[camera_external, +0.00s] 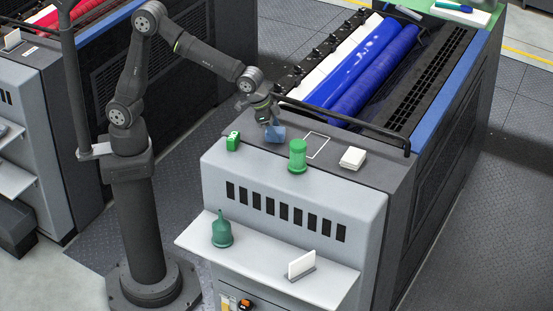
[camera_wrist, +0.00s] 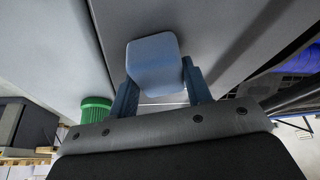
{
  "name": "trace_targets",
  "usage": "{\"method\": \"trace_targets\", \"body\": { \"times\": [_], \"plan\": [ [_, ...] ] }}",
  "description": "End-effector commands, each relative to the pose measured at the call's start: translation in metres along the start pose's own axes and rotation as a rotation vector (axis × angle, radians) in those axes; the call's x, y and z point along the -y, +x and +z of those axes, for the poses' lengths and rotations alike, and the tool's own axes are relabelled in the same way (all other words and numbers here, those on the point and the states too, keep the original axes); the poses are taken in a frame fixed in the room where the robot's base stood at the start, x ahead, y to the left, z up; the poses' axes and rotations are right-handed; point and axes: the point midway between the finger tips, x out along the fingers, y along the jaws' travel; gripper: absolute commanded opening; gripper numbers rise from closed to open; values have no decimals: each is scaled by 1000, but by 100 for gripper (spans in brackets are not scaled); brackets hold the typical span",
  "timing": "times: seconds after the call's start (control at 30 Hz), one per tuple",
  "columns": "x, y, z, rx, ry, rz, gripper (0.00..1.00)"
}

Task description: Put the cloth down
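A blue folded cloth (camera_external: 276,134) is in my gripper (camera_external: 268,120) over the grey top of the ink unit (camera_external: 330,176), near its left part. In the wrist view the cloth (camera_wrist: 152,62) sits between the two blue fingers of my gripper (camera_wrist: 160,92), which are shut on it. Whether the cloth touches the surface below, I cannot tell. A white outlined rectangle (camera_external: 317,145) is marked on the unit's top, to the right of the cloth.
A small green box (camera_external: 233,142) is left, a white stack (camera_external: 353,158) right. A black rail (camera_external: 345,124) and blue rollers (camera_external: 375,70) lie behind.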

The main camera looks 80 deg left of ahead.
Motion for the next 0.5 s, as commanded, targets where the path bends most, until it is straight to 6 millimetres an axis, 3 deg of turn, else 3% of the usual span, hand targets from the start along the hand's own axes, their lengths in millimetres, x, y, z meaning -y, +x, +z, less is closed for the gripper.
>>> {"method": "trace_targets", "body": {
  "times": [0.03,0.1,0.5],
  "plan": [
    [0,0,0,0,0,0,52],
    [0,0,0,0,0,0,66],
    [0,-8,-2,-1,0,0,66]
  ]
}}
